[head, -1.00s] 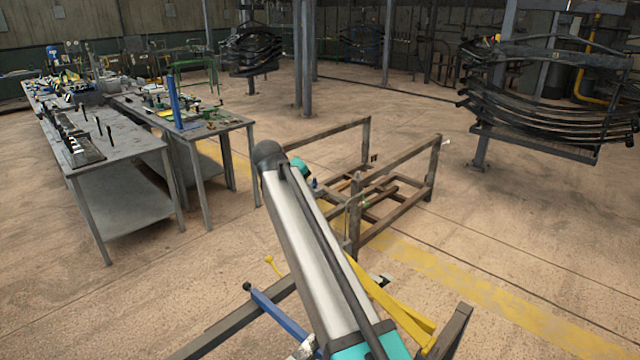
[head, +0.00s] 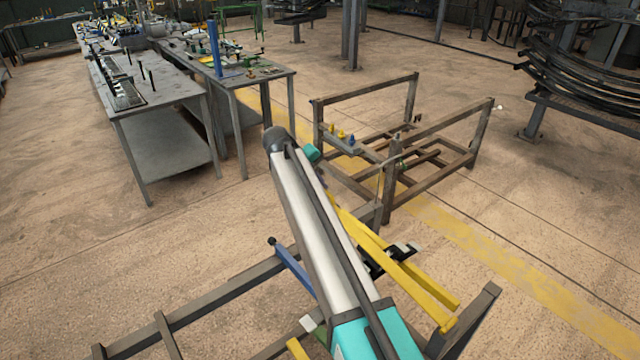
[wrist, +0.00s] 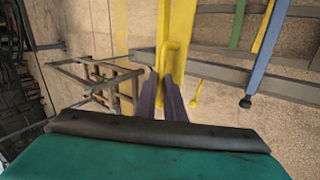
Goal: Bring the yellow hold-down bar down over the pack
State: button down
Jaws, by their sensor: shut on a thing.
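The yellow hold-down bar (head: 400,272) shows in the head view to the right of my arm, slanting from upper left down to lower right. In the wrist view the yellow bar (wrist: 178,25) runs up from the picture's middle, with a yellow loop-like handle (wrist: 174,58) at its near end. My gripper (wrist: 164,88) has purple fingers shut on that handle. I cannot make out the pack in either view.
A dark rail frame (head: 218,303) with a blue bar (head: 294,270) lies at the front. A brown metal frame (head: 455,140) stands beyond it. Grey workbenches (head: 165,105) stand at left, and dark curved springs (head: 590,75) on a rack at right. Open floor lies between.

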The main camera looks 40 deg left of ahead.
jog(key=shift+d, duration=0.1)
jog(key=c, duration=1.8)
grip_release()
jog(key=shift+c, duration=0.2)
jog(key=v, duration=1.3)
jog(key=shift+s+r+b, duration=0.25)
jog(key=shift+r+b, duration=0.05)
jog(key=shift+f, duration=0.1)
